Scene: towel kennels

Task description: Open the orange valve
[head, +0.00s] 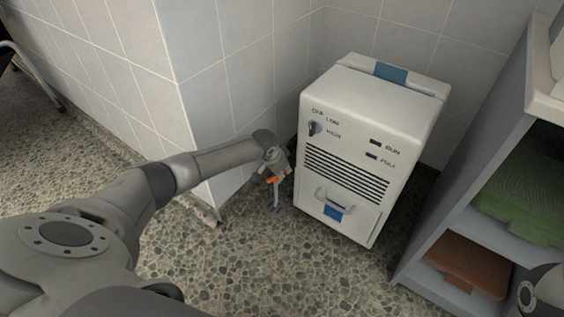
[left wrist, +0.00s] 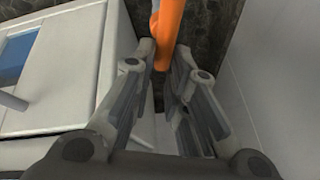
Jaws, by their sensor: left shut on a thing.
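The orange valve (head: 271,180) is a small orange handle on a short grey upright pipe (head: 276,197), low beside the white machine and near the tiled wall corner. My left gripper (head: 273,168) reaches down to it from above and is shut on it. In the left wrist view the orange handle (left wrist: 168,32) runs up from between the fingertips of my left gripper (left wrist: 165,58). The fingers hide part of the handle. My right gripper is not in view.
The white machine (head: 360,140) with a knob, vents and a drawer handle (head: 335,199) stands close right of the valve. A grey shelf (head: 462,165) holds a green towel (head: 525,190) and a brown towel (head: 468,262). Pebbled floor (head: 260,265) is clear in front.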

